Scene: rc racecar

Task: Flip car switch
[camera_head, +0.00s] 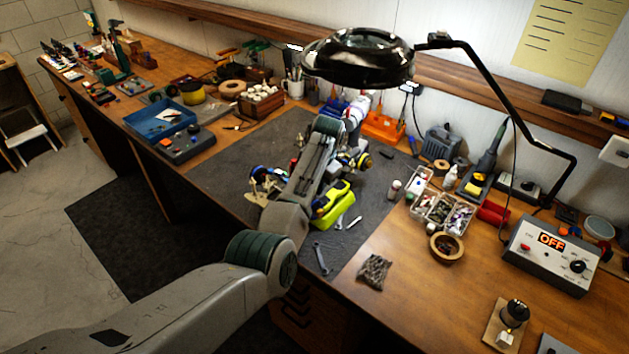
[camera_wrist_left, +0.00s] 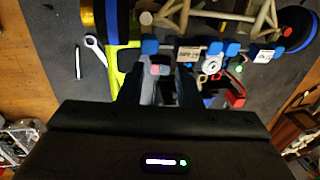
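The RC car shows in the head view with its wheels (camera_head: 361,162) on either side of my left arm, which hides its middle. In the left wrist view the car's tan tube frame (camera_wrist_left: 180,12) and blue labelled parts (camera_wrist_left: 190,48) lie beyond the fingers. A small part with a pink and a blue end (camera_wrist_left: 160,70), possibly the switch, shows between the fingertips. My left gripper (camera_wrist_left: 160,88) has its dark fingers apart; contact is not clear. In the head view its fingers are hidden. My right gripper is not in view.
A magnifier lamp (camera_head: 360,58) hangs above the grey mat (camera_head: 240,170). A blue tray (camera_head: 160,118) stands left.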

